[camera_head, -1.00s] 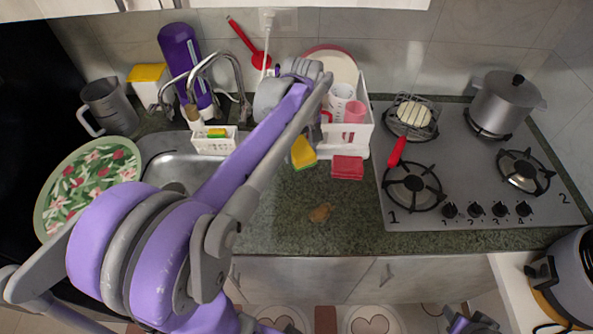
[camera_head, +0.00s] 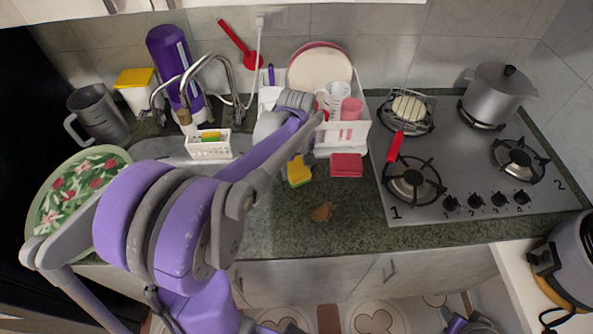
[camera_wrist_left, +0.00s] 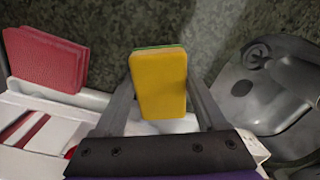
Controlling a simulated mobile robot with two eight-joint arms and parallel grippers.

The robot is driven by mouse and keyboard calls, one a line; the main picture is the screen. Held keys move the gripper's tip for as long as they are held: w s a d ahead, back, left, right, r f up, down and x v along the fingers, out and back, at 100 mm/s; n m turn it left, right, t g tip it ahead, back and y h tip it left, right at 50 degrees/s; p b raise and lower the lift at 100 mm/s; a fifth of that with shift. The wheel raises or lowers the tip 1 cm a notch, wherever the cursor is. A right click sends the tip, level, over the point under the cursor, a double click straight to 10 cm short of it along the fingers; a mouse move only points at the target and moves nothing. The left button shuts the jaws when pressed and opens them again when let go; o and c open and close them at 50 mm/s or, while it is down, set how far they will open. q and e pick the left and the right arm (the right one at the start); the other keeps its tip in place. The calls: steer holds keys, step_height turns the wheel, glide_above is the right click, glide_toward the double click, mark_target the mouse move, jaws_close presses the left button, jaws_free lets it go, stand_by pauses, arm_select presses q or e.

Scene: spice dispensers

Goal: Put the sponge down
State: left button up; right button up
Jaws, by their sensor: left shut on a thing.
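A yellow sponge with a green side (camera_head: 299,172) shows just past my left arm, left of the red block, over the dark green counter (camera_head: 290,225). In the left wrist view, the sponge (camera_wrist_left: 159,85) sits upright between the fingers of my left gripper (camera_wrist_left: 160,100), which is shut on it. In the head view the fingers are mostly hidden by the arm. Whether the sponge touches the counter cannot be told. Part of my right arm's end (camera_head: 466,325) shows at the bottom edge, too cut off to judge its jaws.
A red block (camera_head: 347,165) lies in front of the white dish rack (camera_head: 362,135). A small brown item (camera_head: 323,211) lies on the counter nearer the front. The sink (camera_head: 160,149) is left, with a white caddy (camera_head: 209,146) holding another sponge. The stove (camera_head: 460,165) is right.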

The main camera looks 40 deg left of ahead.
arm_select(q)
steer(key=shift+f, duration=0.7)
steer(key=shift+f, duration=0.2)
steer(key=o, duration=1.6)
steer(key=shift+c, duration=0.2)
steer(key=shift+r, duration=0.1)
